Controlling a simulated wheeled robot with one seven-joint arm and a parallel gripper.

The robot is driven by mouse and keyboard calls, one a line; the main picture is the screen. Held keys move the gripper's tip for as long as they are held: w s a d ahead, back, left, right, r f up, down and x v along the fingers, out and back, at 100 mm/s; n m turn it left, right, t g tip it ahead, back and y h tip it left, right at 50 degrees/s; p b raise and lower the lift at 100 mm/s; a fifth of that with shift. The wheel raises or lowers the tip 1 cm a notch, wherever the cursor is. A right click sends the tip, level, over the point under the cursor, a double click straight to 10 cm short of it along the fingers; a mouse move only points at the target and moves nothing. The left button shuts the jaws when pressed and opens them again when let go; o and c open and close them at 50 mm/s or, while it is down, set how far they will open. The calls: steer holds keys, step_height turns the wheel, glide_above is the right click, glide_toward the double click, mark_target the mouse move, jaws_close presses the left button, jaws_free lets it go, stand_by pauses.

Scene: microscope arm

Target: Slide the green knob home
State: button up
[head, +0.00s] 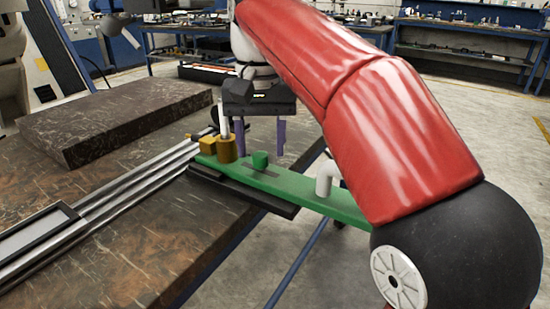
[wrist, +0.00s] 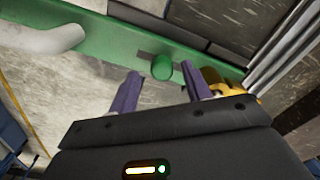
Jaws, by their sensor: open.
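The green knob (head: 261,159) is a short cylinder standing on a green bar, beside a dark slot (head: 262,172). In the wrist view the knob (wrist: 162,68) shows beyond the fingertips, roughly between them but nearer the right one. My gripper (head: 267,150) is open and empty, its two purple fingers pointing down behind the bar in the head view. In the wrist view the fingers of my gripper (wrist: 164,80) are spread and appear apart from the knob. The green bar (head: 300,187) runs from the rail's end toward the lower right.
A brass cylinder (head: 227,150) with a silver post and a yellow block (head: 208,145) stand at the bar's left end. A white bent pipe (head: 326,178) rises from the bar. A metal rail (head: 140,185) and dark stone slab (head: 115,120) lie on the table.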

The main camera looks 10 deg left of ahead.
steer(key=shift+w+a+f+b, duration=0.15)
steer(key=shift+f+b, duration=0.15)
steer(key=shift+f, duration=0.55)
jaws_close()
